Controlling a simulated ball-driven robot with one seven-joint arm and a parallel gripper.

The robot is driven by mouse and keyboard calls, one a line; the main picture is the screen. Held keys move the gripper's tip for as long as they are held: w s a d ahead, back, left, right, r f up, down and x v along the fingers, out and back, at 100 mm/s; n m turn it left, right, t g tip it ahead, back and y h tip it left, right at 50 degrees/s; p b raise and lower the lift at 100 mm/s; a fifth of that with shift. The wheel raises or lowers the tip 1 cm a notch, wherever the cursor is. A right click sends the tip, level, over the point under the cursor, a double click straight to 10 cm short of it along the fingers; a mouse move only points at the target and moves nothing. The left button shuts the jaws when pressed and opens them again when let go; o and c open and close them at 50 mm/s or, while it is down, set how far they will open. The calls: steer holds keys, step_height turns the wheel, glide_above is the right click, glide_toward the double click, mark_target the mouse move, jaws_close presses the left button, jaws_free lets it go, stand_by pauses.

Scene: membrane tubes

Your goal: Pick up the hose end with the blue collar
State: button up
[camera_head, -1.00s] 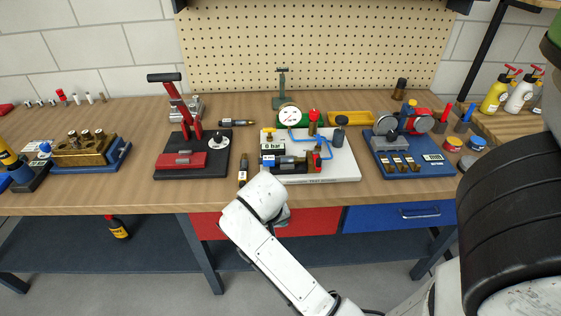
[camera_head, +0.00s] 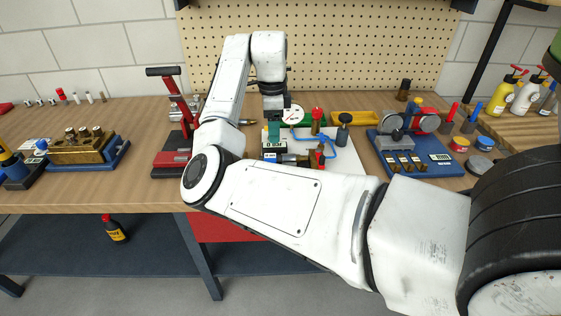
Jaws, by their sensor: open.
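My gripper (camera_head: 274,122) is at the end of my white arm, pointing down over the left part of a white test board (camera_head: 345,160). It is open, and its fingers are small and partly merge with the parts behind them. A small blue piece (camera_head: 269,157) shows on the board below the gripper, at the left end of a dark tube. It is too small to tell whether this is the blue collar of the hose end.
A red-handled press (camera_head: 170,152) stands left of my arm, partly hidden. A round white gauge (camera_head: 293,115) stands behind the gripper. A blue fixture (camera_head: 433,160) stands to the right, a brass block (camera_head: 82,148) to the left. Bare bench lies between the brass block and the press.

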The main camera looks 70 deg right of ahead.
glide_above(272, 155)
steer(key=f, duration=0.5)
steer(key=shift+s+a, duration=0.3)
steer(key=shift+a, duration=0.05)
steer(key=shift+w+d+f+p, duration=0.15)
steer(key=shift+f+p, duration=0.25)
steer(key=shift+f, duration=0.95)
steer(key=shift+w+d+f+p, duration=0.1)
steer(key=shift+f+p, duration=0.3)
steer(key=shift+f, duration=0.95)
jaws_close()
